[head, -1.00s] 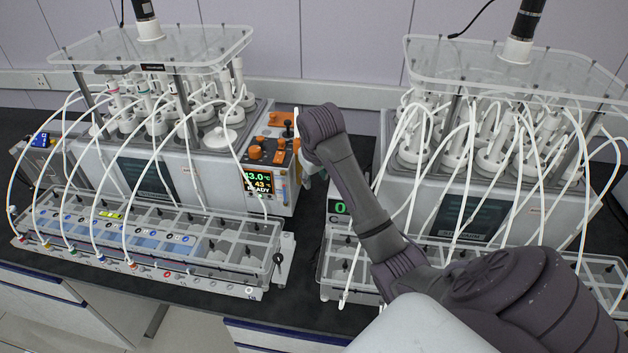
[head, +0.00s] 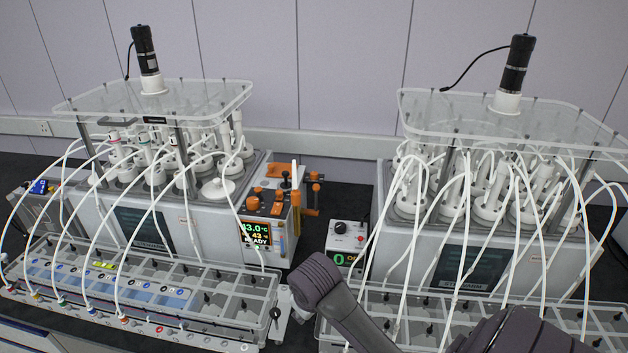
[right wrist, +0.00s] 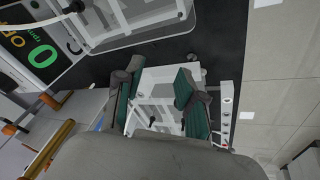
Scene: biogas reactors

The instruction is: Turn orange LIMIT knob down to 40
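The control panel (head: 266,205) at the right end of the left reactor carries several orange knobs and a black one. One orange knob (head: 252,203) sits at the panel's front left, above the display; its label is too small to read, so I cannot tell which knob is LIMIT. The display (head: 256,233) reads 43.0 °C, with 43 and READY below. My right gripper (right wrist: 160,85) is open in the right wrist view, green pads apart, nothing between them touched. My left gripper is not in view.
A small box (head: 346,236) with a red button and a green 0 stands between the two reactors. Clear sample trays (head: 150,285) with thin white tubes lie in front. The right reactor (head: 470,255) stands to the right. Black bench shows between the reactors.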

